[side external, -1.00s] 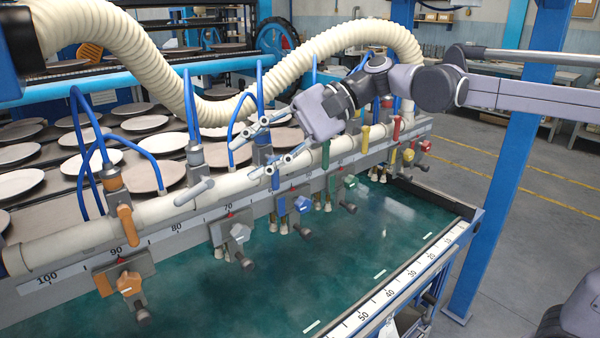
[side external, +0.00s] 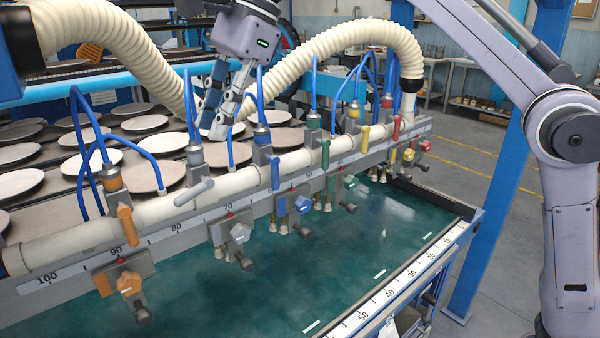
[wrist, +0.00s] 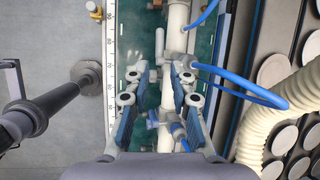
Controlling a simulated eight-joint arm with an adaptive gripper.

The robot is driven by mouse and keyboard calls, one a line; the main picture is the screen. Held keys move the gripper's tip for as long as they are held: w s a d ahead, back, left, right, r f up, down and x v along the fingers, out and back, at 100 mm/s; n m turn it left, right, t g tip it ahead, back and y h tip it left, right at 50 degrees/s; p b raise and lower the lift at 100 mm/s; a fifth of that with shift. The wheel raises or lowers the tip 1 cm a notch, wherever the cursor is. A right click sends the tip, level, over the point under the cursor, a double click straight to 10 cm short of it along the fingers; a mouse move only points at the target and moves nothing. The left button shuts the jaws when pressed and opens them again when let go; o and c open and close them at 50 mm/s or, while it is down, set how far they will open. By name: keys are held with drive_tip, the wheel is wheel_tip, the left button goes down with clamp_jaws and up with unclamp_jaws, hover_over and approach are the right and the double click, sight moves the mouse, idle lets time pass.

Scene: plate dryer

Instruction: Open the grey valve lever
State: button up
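The grey valve lever (side external: 194,192) is a short rounded handle on the front of the long cream pipe. In the side view it lies slanted, nearly along the pipe, below a grey and blue hose fitting (side external: 194,154). My gripper (side external: 213,128) is above and behind the pipe in that view, with its fingers pointing down, apart and empty. It does not appear to touch the lever. In the wrist view the two fingers (wrist: 158,86) are spread wide, with the pipe passing between and below them. A light grey handle, probably this lever (wrist: 159,46), shows ahead of the fingertips.
An orange lever (side external: 125,225) is left along the pipe; blue (side external: 275,173), green (side external: 325,155), yellow (side external: 365,138) and red (side external: 396,128) levers are right. Blue hoses (side external: 230,148) loop up close to my fingers. A ribbed cream hose (side external: 130,58) arches behind. Plates lie behind the pipe.

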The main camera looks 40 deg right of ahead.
sight(190, 190)
drive_tip(key=shift+x, duration=5.4)
clamp_jaws()
